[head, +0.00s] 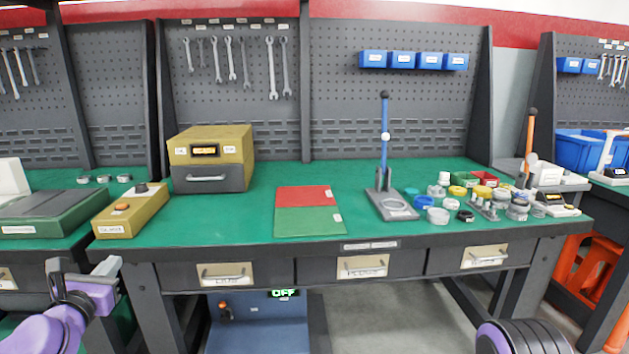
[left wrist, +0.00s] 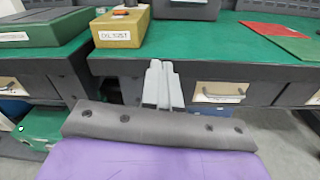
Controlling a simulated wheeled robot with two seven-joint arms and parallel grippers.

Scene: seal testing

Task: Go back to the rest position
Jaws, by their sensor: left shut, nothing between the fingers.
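My left gripper (head: 107,267) is at the lower left of the head view, in front of the workbench's front edge and below the yellow control box. In the left wrist view its two grey fingers (left wrist: 161,84) are together with nothing between them. My right gripper is not in view; only a dark rounded part of my own body shows at the lower right of the head view. The green workbench (head: 230,215) stands in front of me.
The yellow control box (head: 130,211) sits at the bench's left end, near my left gripper. A yellow-grey case (head: 212,158), a red-green mat (head: 308,221), a blue-handled press (head: 385,145) and small parts are on the bench. Open floor (head: 390,315) shows beneath.

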